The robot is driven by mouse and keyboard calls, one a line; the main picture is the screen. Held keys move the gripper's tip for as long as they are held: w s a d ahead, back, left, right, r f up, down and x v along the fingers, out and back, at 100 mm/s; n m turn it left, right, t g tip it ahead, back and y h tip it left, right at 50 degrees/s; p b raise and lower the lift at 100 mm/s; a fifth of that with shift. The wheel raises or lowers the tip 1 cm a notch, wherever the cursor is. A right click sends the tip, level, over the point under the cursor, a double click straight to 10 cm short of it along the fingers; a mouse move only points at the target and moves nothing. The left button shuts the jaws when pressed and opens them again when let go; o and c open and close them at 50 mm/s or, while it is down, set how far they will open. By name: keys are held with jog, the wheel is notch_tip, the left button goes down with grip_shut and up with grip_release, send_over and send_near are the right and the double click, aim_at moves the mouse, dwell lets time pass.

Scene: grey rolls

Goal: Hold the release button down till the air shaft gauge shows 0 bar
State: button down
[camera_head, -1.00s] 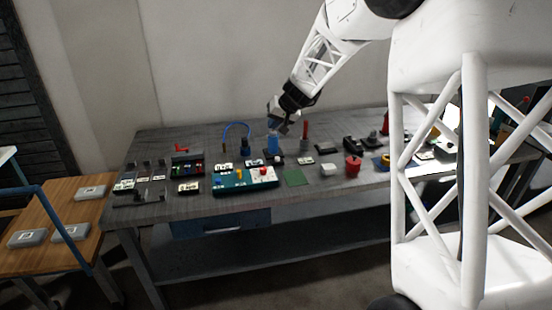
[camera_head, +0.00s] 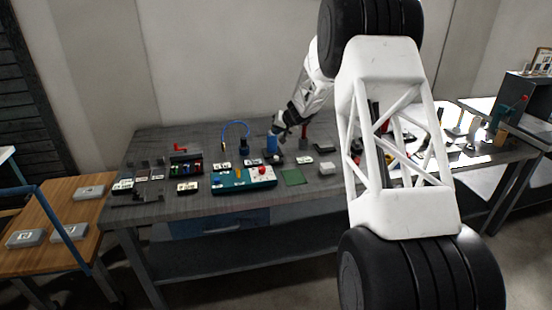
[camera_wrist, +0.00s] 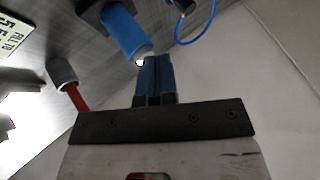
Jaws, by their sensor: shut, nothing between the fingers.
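A blue upright cylinder (camera_head: 272,143) stands on a dark base on the grey workbench. In the wrist view the blue cylinder (camera_wrist: 124,28) ends in a grey cap with a small white tip (camera_wrist: 140,61), which may be the release button. My gripper (camera_wrist: 153,60) is shut and empty, its blue fingertips right beside that tip; I cannot tell whether they touch it. In the head view my gripper (camera_head: 279,128) is just above the cylinder's top. A card (camera_wrist: 15,38) with large printed figures is partly cut off in the wrist view. I cannot make out a gauge reading.
A red post (camera_wrist: 72,84) with a grey collar stands near the cylinder. A blue hose (camera_head: 236,125) arches on its left. My arm hides part of the bench's right side.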

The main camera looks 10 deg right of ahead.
aim_at(277, 157)
jog(key=shift+w+d+f, duration=0.2)
jog(key=shift+w+f, duration=0.25)
jog(key=shift+w+d+f, duration=0.2)
jog(key=shift+w+f, duration=0.2)
jog(key=shift+f, duration=0.05)
jog(key=shift+f, duration=0.15)
jog(key=shift+f, duration=4.2)
jog(key=shift+f, duration=0.2)
jog(key=shift+f, duration=0.25)
jog(key=shift+f, duration=0.5)
dwell(1.8)
